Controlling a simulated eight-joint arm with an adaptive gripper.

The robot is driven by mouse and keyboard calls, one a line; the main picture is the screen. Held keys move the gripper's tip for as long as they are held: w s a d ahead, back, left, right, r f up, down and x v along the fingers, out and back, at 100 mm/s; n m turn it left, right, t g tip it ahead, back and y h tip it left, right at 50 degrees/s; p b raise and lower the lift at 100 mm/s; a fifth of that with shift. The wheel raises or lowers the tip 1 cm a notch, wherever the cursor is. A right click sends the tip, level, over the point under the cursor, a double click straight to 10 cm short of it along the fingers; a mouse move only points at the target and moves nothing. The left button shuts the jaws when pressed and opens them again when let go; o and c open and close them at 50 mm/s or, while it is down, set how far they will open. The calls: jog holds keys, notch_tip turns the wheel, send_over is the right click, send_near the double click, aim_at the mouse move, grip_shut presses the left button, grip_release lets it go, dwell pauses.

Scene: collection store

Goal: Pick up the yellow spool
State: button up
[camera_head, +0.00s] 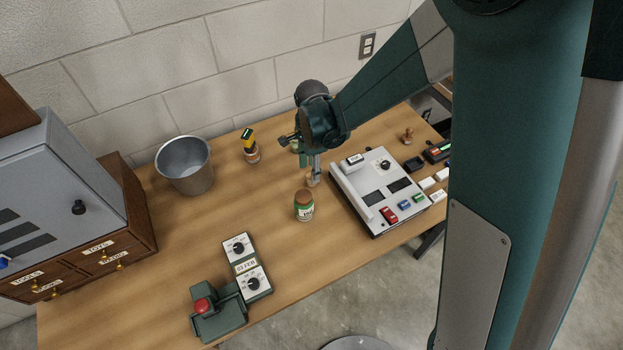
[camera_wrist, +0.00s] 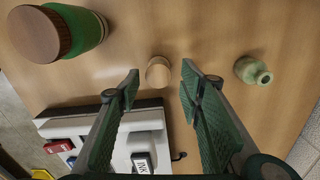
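My gripper (camera_head: 314,170) points down above the table, left of the white-and-grey control box. In the wrist view my gripper (camera_wrist: 160,78) is open, its two green-padded fingers apart with nothing held between them. A small round tan thing (camera_wrist: 158,72) lies beyond and between the fingertips; it may be the yellow spool seen from above, but its colour is closer to pale wood. In the head view a tan piece (camera_head: 312,182) shows at the fingertips, partly hidden by them. No clearly yellow spool shows in either view.
A green jar with a brown lid (camera_head: 304,205) stands close by. The control box (camera_head: 352,194) is on the right. A pale green bottle (camera_wrist: 253,70) stands on the other side of the fingers. A metal bucket (camera_head: 185,166) and green joystick unit (camera_head: 217,312) stand left.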

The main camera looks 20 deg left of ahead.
jog(key=shift+s+f+b, duration=0.1)
jog(key=shift+f+b, duration=0.2)
jog(key=shift+f, duration=1.6)
jog(key=shift+c, duration=0.7)
jog(key=c, duration=0.7)
